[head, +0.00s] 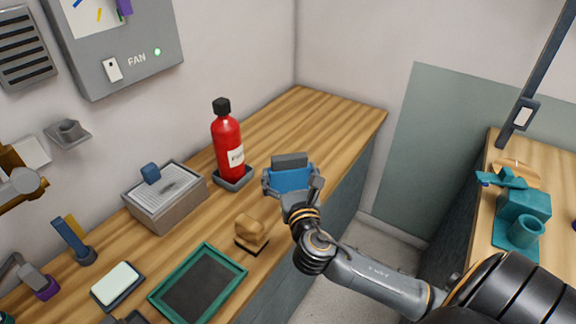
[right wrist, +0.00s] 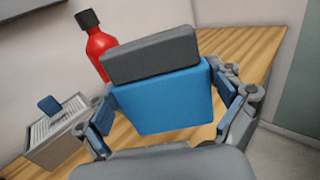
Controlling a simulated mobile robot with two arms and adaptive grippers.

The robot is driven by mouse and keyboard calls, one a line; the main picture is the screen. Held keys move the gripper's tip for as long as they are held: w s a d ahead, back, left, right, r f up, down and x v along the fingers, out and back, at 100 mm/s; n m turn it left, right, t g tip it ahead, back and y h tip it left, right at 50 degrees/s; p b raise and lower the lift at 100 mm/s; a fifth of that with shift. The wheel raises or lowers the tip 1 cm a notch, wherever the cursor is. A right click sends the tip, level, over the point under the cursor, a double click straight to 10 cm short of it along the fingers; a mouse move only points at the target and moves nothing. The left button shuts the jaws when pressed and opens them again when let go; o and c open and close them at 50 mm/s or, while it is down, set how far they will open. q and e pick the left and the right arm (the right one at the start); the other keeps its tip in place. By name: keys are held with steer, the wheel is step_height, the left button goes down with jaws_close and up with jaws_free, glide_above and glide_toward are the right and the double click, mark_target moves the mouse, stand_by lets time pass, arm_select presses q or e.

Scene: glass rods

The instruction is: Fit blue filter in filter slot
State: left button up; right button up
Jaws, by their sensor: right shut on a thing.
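The blue filter (head: 290,179), a blue block with a dark grey top bar, is held above the wooden counter in the head view. My right gripper (head: 289,184) is shut on it, with a finger at each side. In the right wrist view the filter (right wrist: 163,102) fills the middle, slightly tilted, between the two fingers (right wrist: 163,112). A grey box (head: 178,211) with a slatted top and a small blue handle (head: 150,172) stands on the counter to the left, apart from the filter. I cannot make out a filter slot for certain.
A red bottle (head: 228,147) stands in a dark holder behind and left of the filter. A tan block (head: 251,231), a green-framed tray (head: 237,264) and a white pad (head: 117,284) lie nearer. The counter's back right (head: 325,117) is clear.

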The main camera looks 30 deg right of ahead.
mark_target(288, 170)
steer(key=s, duration=0.1)
steer(key=s+a+r, duration=0.1)
steer(key=s+a, duration=0.1)
steer(key=shift+s+r, duration=0.2)
steer(key=shift+r, duration=0.15)
steer(key=s+a+f+n+t+y, duration=0.1)
steer(key=s+a+f+n+y, duration=0.2)
steer(key=s+a+y, duration=0.3)
steer(key=s+a+n, duration=0.1)
steer(key=s+a, duration=0.4)
steer(key=shift+a+f+y, duration=0.25)
steer(key=shift+y, duration=0.15)
